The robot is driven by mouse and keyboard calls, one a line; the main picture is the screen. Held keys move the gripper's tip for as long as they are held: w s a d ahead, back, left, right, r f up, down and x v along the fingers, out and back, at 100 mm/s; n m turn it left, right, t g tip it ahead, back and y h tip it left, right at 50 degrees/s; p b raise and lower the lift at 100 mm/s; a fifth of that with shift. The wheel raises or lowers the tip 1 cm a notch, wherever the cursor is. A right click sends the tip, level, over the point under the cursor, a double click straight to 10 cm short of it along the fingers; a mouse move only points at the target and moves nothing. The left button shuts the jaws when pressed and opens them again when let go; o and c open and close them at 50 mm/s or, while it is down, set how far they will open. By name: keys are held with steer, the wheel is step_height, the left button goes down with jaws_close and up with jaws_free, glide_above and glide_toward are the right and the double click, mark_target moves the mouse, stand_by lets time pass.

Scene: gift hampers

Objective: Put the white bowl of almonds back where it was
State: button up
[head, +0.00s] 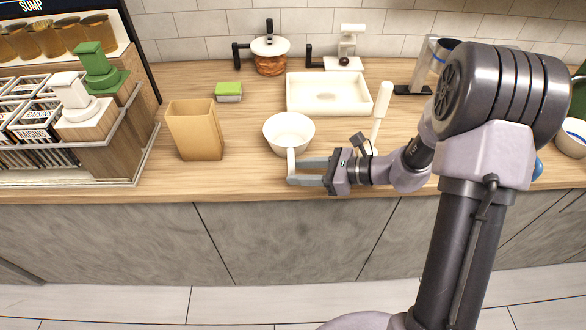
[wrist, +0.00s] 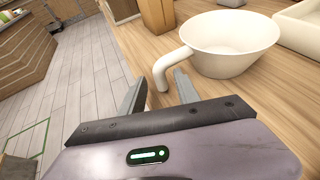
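A white bowl (head: 289,124) with a bent white handle stands on the wooden counter, left of the white sink-like tray. It also shows in the wrist view (wrist: 225,50). Its inside looks plain white; I see no almonds in it. My gripper (head: 294,171) is at the counter's front part, pointing left, with its fingers apart. In the wrist view, the lower end of the handle (wrist: 161,75) lies between the two fingers, with a gap visible on the left finger's side. I cannot tell whether the right finger touches it.
A tan box-shaped container (head: 194,130) stands left of the bowl. A green sponge (head: 228,92), a copper-coloured pot (head: 270,65) and the shallow white tray (head: 328,94) are behind. Another bowl (head: 572,143) is at the far right. A jar rack (head: 110,130) fills the left.

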steer(key=p+v, duration=0.3)
steer(key=v, duration=0.6)
steer(key=s+a+r+n+g+h, duration=0.3)
steer(key=s+a+r+n+h, duration=0.25)
steer(key=s+r+n, duration=0.45)
steer(key=s+d+r+n+t+h, duration=0.2)
steer(key=s+r+n+h, duration=0.3)
steer(key=s+n, duration=0.3)
steer(key=shift+s+d+r+t, duration=0.2)
steer(key=shift+s+t, duration=0.7)
steer(key=shift+s, duration=0.1)
